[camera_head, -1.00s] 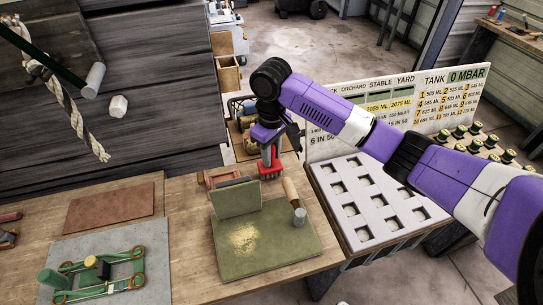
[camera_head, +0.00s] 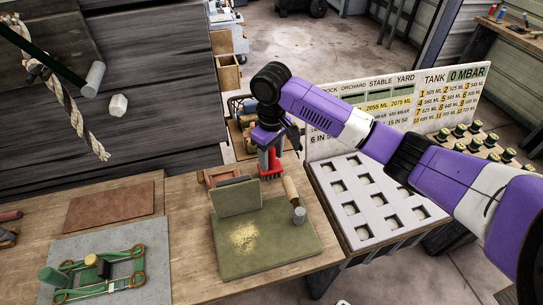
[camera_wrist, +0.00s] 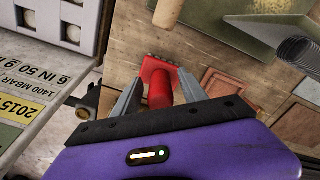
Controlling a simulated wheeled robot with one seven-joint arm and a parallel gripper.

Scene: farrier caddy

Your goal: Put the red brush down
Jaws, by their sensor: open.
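The red brush (camera_head: 270,162) stands on the wooden bench behind the green board, its handle up and its wide head at the bottom. In the wrist view the red brush (camera_wrist: 160,84) lies between the two grey fingers of my gripper (camera_wrist: 161,92). The fingers are spread apart, one on each side of the handle. In the head view my gripper (camera_head: 268,148) points down over the brush and partly hides its upper part. Whether the bristles press on the bench is hard to make out.
A green board (camera_head: 260,255) with an upright plate, yellow dust and a wooden-handled tool (camera_head: 291,191) is in front of the brush. A white panel with square holes (camera_head: 361,212) stands to the right. A reddish-brown wooden box (camera_head: 213,177) is left of the brush.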

